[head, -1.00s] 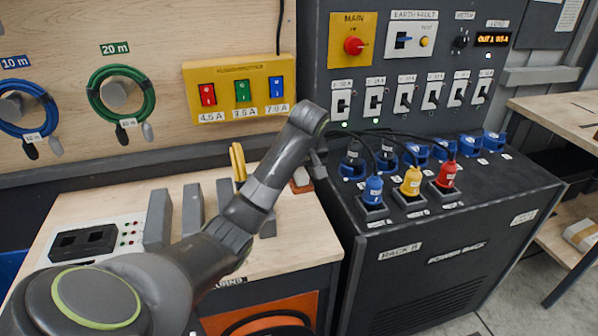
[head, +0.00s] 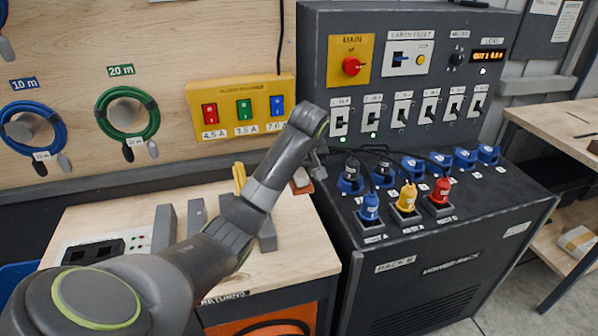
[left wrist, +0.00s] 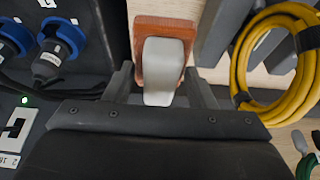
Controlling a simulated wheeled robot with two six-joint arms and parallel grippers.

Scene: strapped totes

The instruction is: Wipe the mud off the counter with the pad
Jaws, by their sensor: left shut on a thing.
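The pad, a reddish-brown block with a pale handle, shows at the back right of the wooden counter (head: 290,255) in the head view (head: 303,184). In the left wrist view the pad (left wrist: 184,32) lies between my fingers. My left gripper (head: 312,170) is shut on its pale handle, and the fingers flank it in the left wrist view (left wrist: 160,88). I cannot tell whether the pad touches the counter. I make out no mud; my left arm hides part of the counter. My right gripper is not in view.
Grey upright blocks (head: 164,228) and a yellow cable coil (left wrist: 250,60) stand left of the pad. The black power rack (head: 440,255) with several plugs and cables is close on the right. A yellow switch box (head: 243,128) hangs behind. The counter's front right is clear.

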